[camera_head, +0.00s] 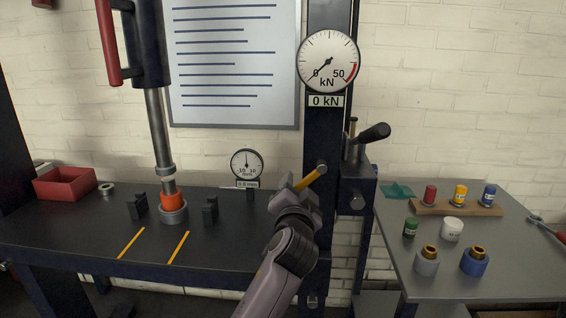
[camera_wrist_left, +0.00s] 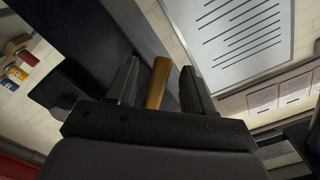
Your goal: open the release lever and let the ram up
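The release lever (camera_head: 314,175), a short yellow-orange bar, sticks out from the dark press column, tilted up to the right. It also shows in the left wrist view (camera_wrist_left: 158,82), between the two dark fingers. My left gripper (camera_head: 298,187) is at its lower end, open, with gaps visible between the bar and both fingers. The ram (camera_head: 156,120), a steel rod, reaches down from the dark cylinder (camera_head: 146,45) at a slight tilt. Its foot meets an orange ring (camera_head: 172,200) on a grey round base (camera_head: 173,214). My right gripper is not in view.
A force gauge (camera_head: 328,61) reads 0 kN. A pump with a black-knobbed handle (camera_head: 373,134) is right of the column. A dial gauge (camera_head: 247,164) and dark blocks (camera_head: 210,209) stand on the bench. The right table (camera_head: 400,275) holds jars and rings; a red bin (camera_head: 65,184) sits left.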

